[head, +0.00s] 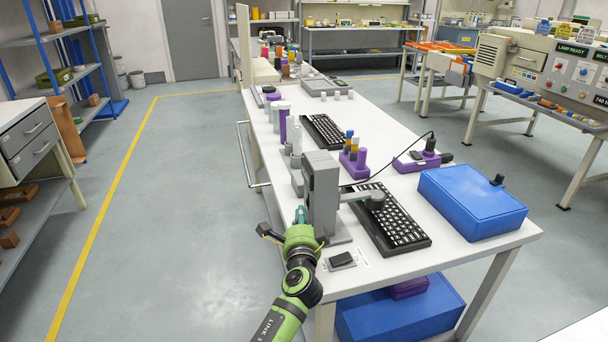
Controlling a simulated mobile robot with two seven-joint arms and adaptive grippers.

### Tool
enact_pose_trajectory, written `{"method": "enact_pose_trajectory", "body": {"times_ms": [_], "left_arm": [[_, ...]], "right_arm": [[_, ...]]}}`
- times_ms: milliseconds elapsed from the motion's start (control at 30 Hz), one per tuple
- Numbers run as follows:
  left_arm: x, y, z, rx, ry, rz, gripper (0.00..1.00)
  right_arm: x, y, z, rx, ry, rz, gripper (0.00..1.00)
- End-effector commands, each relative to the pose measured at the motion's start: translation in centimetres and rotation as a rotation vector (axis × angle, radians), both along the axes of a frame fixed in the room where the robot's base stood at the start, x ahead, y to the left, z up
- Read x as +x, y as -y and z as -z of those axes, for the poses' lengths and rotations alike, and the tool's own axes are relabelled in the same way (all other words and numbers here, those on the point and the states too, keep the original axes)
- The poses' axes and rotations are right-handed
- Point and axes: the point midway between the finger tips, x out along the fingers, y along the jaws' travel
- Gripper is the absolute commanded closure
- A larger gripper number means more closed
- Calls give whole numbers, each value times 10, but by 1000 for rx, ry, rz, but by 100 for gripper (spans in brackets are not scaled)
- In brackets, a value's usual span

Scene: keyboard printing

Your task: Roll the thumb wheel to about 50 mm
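The head hangs over the near black keyboard (388,222). My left gripper (298,222) is at the end of the green arm, close against the left side of the stand. A small teal part shows there; I cannot tell whether it is on the gripper or the stand. The fingertips are too small and partly hidden to tell open from shut. I cannot make out the thumb wheel or any mm reading. My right gripper is out of view.
A blue case (471,201) lies right of the keyboard. Purple holders (354,158) and a second keyboard (323,131) are farther back. A small black pad (341,260) lies in front of the stand. The floor left of the table is clear.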

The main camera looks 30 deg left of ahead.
Motion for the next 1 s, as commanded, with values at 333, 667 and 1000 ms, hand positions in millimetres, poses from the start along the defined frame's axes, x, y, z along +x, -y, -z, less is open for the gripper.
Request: {"method": "enact_pose_trajectory", "body": {"times_ms": [333, 667, 1000], "left_arm": [[-19, 20, 1, -1, 0, 1, 100], [-40, 44, 1, -1, -1, 0, 100], [-41, 47, 0, 4, -4, 2, 100]], "right_arm": [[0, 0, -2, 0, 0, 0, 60], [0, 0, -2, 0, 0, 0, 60], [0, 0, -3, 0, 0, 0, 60]]}}
